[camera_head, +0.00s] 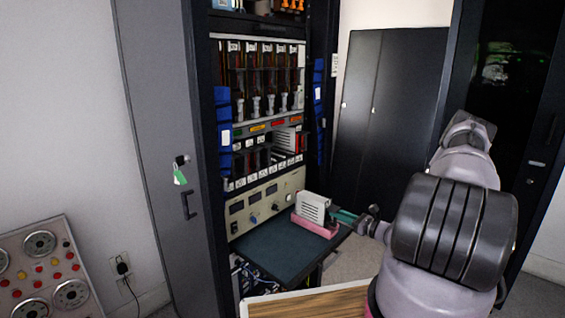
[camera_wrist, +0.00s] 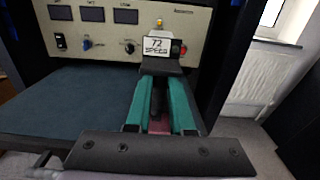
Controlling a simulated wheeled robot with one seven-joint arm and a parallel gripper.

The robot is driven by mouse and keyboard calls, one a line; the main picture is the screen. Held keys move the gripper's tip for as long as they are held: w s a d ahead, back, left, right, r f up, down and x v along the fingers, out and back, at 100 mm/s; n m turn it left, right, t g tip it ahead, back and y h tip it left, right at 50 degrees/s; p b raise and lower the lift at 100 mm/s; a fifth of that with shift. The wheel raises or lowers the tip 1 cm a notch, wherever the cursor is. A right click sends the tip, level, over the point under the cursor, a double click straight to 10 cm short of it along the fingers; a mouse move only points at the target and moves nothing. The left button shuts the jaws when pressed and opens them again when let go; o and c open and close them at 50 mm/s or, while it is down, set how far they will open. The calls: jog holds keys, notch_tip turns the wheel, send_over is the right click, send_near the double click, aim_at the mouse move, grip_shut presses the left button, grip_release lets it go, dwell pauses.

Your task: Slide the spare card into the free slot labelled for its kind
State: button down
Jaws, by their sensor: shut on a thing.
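The spare card (camera_head: 313,207) is a pale vented block with a pink strip along its lower side, over the right part of the pull-out shelf. My gripper (camera_head: 343,217) holds it from the right with green fingers. In the wrist view my gripper (camera_wrist: 158,108) is shut on the card's dark end, and a white label (camera_wrist: 157,46) reads "72" above a smaller, blurred word. The card rack (camera_head: 268,160) has a lower row of slots, several dark and empty-looking, with small white labels (camera_head: 262,177) below, too small to read. I cannot tell if the card touches the shelf.
A dark green shelf (camera_head: 275,250) juts out below a beige panel with knobs (camera_head: 267,203). One module (camera_head: 286,140) sticks out at the lower row's right. Blue cable bundles (camera_head: 223,135) flank the rack. A grey cabinet door (camera_head: 165,120) stands left.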

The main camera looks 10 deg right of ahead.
jog(key=shift+r, duration=1.95)
